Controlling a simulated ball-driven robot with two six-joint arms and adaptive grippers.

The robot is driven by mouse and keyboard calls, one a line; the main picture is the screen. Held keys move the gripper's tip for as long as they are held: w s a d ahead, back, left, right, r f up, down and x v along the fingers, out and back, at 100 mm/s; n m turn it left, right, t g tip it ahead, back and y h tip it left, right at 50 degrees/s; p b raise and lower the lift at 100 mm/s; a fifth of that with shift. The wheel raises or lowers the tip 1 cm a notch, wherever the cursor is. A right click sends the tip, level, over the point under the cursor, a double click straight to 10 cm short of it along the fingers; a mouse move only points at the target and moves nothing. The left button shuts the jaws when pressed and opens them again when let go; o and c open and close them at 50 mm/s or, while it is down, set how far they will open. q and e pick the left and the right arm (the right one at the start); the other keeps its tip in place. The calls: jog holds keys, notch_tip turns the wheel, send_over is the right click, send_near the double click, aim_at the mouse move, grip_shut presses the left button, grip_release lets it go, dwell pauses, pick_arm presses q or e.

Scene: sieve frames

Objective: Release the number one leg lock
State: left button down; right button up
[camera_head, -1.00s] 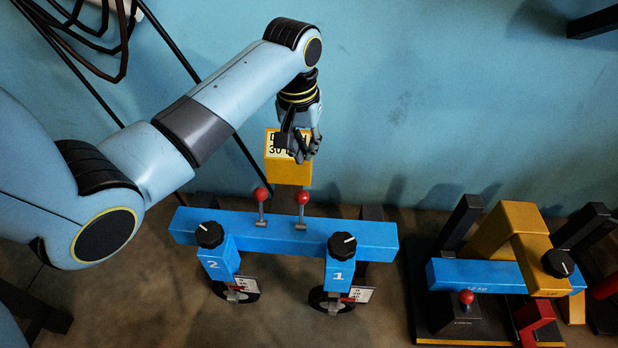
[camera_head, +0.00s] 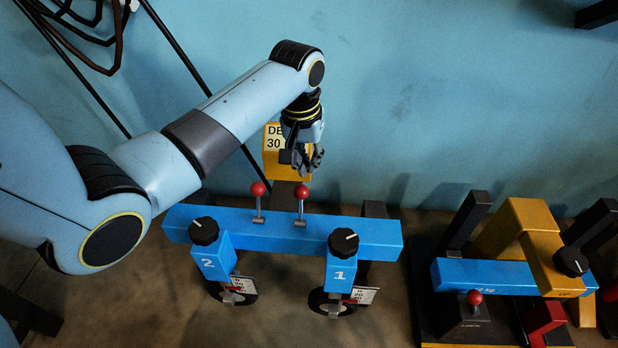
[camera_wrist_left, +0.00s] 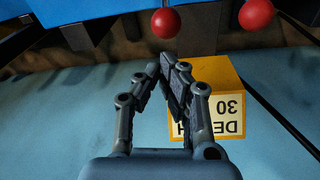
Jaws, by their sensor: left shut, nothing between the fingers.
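A blue crossbar (camera_head: 272,226) carries two blue legs with black knobs. The number one leg (camera_head: 339,275) is on the right, with its black knob (camera_head: 343,242) on top; the number two leg (camera_head: 214,262) is on the left. Two red-balled levers stand on the bar, the right lever (camera_head: 301,192) and the left lever (camera_head: 258,189). My left gripper (camera_head: 309,170) is shut and empty, just above and behind the right lever. In the left wrist view its fingertips (camera_wrist_left: 168,66) meet below the two red balls, apart from both. The right gripper is not seen.
A yellow block (camera_head: 274,142) with a depth label stands behind the bar, close to my left gripper. At the right, another blue and yellow rig (camera_head: 484,275) has a red-balled lever and a black knob. Teal wall lies behind.

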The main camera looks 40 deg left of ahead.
aim_at(301, 206)
pick_arm(q)
jog(key=f, duration=0.1)
jog(key=f+b, duration=0.1)
jog(key=f, duration=0.1)
jog(key=shift+w+f, duration=0.2)
jog(key=shift+f, duration=0.05)
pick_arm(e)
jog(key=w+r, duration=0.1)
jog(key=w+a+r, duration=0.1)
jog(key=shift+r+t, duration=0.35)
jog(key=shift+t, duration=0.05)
pick_arm(q)
jog(key=shift+s+r, duration=0.1)
jog(key=shift+r, duration=0.1)
